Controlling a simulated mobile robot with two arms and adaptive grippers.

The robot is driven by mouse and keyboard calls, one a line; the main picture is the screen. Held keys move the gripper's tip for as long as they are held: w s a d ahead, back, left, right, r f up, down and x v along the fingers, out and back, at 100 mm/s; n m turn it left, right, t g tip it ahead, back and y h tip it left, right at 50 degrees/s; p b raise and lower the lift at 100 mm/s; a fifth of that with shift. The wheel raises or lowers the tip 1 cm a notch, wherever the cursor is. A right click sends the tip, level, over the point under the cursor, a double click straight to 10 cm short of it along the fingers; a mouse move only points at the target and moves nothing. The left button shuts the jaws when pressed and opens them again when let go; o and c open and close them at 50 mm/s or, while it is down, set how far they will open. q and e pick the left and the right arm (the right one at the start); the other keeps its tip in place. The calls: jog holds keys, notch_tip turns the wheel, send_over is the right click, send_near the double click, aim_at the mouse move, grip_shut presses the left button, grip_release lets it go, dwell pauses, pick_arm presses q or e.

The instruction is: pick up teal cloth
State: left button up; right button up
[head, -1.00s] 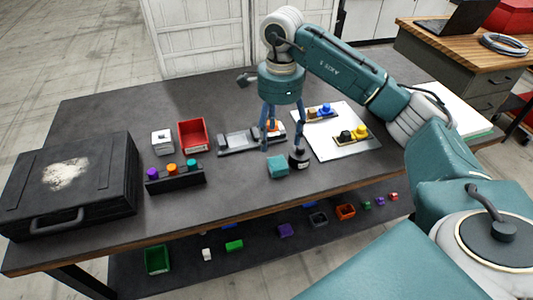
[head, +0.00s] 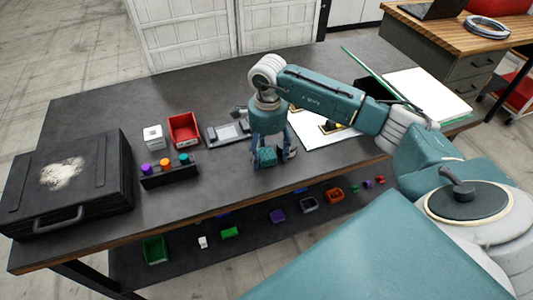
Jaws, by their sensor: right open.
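The teal cloth (head: 267,157) is a small folded block on the dark table, near its front edge. My right gripper (head: 268,150) is open, pointing down, low over the cloth, with its fingers to either side of it. I cannot tell whether the fingers touch the cloth. The gripper body hides what lies just behind it. My left gripper is not in view.
A black case (head: 68,185) stands at the left. A rack with coloured knobs (head: 170,175), a white box (head: 153,138), a red bin (head: 184,130) and a grey fixture (head: 229,134) stand left of my gripper. A white sheet (head: 308,137) lies to its right.

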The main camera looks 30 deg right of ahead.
jog(key=shift+c, duration=1.3)
jog(key=c, duration=0.9)
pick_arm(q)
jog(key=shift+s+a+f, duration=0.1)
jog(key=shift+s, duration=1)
pick_arm(e)
jog(key=shift+r, duration=0.1)
jog(key=shift+w+r, duration=0.1)
jog(key=shift+r, duration=0.4)
notch_tip(320, 180, up, 12)
jog(key=f+b, duration=0.1)
jog(key=b, duration=0.2)
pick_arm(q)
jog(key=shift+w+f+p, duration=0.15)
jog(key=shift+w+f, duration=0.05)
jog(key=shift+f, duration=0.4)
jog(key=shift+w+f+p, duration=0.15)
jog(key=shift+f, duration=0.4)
pick_arm(e)
notch_tip(320, 180, up, 8)
send_over(267, 152)
